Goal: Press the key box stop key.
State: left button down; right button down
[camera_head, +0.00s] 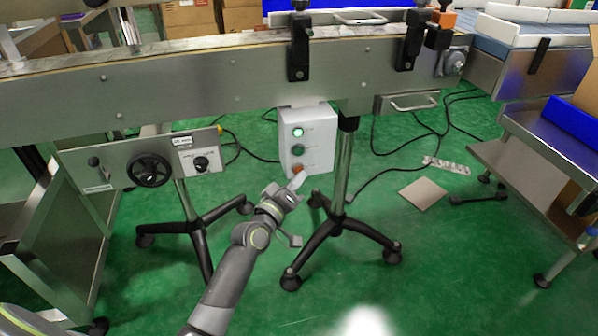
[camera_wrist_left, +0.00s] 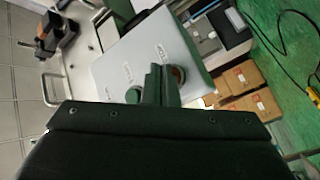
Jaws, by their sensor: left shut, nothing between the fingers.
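The key box (camera_head: 318,135) is a pale grey box hanging under the steel conveyor. Its front has a lit whitish key (camera_head: 297,132) at the top, a green key (camera_head: 298,150) in the middle and a red-orange key (camera_head: 297,169) at the bottom. My left gripper (camera_head: 298,179) is shut and empty, with its tips at the bottom key, partly covering it. In the left wrist view the shut fingers (camera_wrist_left: 159,84) lie over the box face (camera_wrist_left: 140,52), between the green key (camera_wrist_left: 133,95) and the reddish key (camera_wrist_left: 179,74). I cannot tell whether they touch. My right gripper is not in view.
The conveyor frame (camera_head: 215,85) runs above the box. A stand leg (camera_head: 343,170) is just right of it. A panel with a black handwheel (camera_head: 150,170) is at the left. Cables and a flat tan piece (camera_head: 423,193) lie on the green floor.

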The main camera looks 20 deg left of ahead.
pick_arm(q)
jog(key=shift+w+a, duration=0.1)
jog(key=shift+w, duration=0.15)
jog(key=shift+s, duration=0.1)
dwell(0.4)
jog(key=shift+s+d, duration=0.45)
jog(key=shift+s, duration=0.2)
jog(key=s+d, duration=0.1)
jog(key=s, duration=0.1)
jog(key=s+d, duration=0.1)
jog(key=s, duration=0.1)
jog(key=shift+d, duration=0.4)
dwell(0.5)
